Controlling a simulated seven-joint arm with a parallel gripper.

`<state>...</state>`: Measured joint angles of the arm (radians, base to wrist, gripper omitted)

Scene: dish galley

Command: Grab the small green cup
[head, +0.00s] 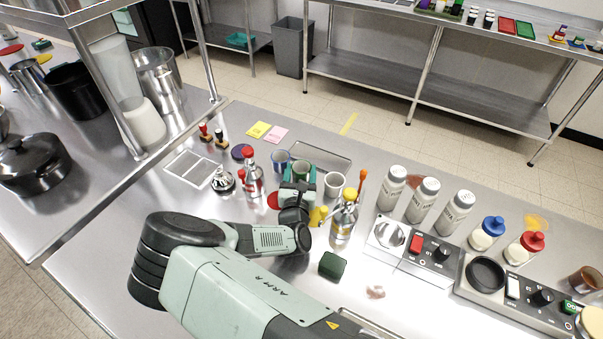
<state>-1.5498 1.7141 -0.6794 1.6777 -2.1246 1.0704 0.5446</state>
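A small green cup (301,168) stands on the steel counter near a shallow tray, between a bluish cup and a white cup. My gripper (299,176) is right at the green cup, its fingers spread to the cup's left and right. The gripper body hides the cup's near lower side. I cannot tell whether the fingers touch the cup or hold it.
The bluish cup (281,160) stands close on the left and the white cup (333,184) close on the right. A red-capped bottle (253,178) stands further left, and a steel holder (344,220) with tools to the right. The shallow tray (327,158) lies behind.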

